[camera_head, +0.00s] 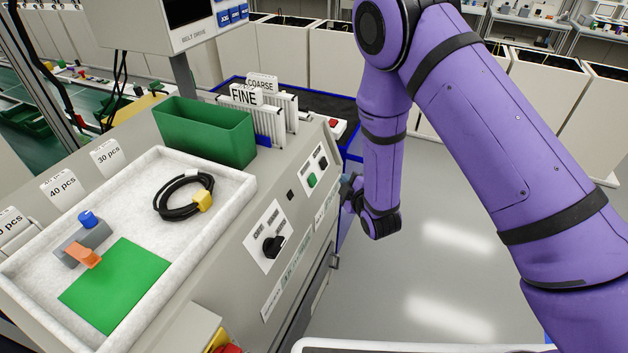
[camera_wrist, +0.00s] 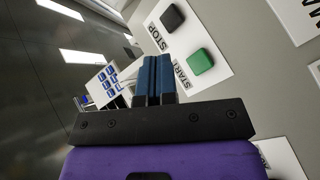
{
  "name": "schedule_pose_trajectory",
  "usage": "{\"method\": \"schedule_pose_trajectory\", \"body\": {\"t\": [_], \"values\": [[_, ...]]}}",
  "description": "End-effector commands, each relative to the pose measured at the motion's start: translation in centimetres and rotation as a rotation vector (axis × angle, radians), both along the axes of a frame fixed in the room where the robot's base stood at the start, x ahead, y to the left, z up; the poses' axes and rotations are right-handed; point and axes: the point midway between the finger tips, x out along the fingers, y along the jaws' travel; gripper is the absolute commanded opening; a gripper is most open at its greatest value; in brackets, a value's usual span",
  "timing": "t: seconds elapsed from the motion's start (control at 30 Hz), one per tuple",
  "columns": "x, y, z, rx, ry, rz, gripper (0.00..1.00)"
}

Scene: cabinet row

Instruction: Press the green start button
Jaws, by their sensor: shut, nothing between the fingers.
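The green start button (camera_head: 312,180) sits on a white label plate on the sloped front panel of the grey cabinet in the head view. In the wrist view the green button (camera_wrist: 199,62) is a rounded square beside the word START. A black button (camera_wrist: 172,17) marked STOP is on the same plate; it also shows in the head view (camera_head: 323,163). My gripper (camera_wrist: 156,60) has its two blue fingers together and empty. In the wrist view the fingertips appear left of the green button, with a gap between in the picture. In the head view my gripper (camera_head: 349,190) is partly hidden near the panel.
A black rotary knob (camera_head: 272,246) is on the panel nearer the camera. A white tray (camera_head: 214,239) on top holds a black cable coil, a green sheet and small parts. A green bin (camera_head: 207,131) stands behind it. Open floor lies right of the cabinet.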

Motion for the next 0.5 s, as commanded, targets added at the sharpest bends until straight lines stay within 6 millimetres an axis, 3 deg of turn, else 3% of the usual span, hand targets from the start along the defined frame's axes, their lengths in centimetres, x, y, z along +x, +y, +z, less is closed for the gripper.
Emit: {"method": "schedule_pose_trajectory", "body": {"t": [0.5], "values": [[1.8, 5.0, -2.2, 0.000, 0.001, 0.000, 0.00]]}}
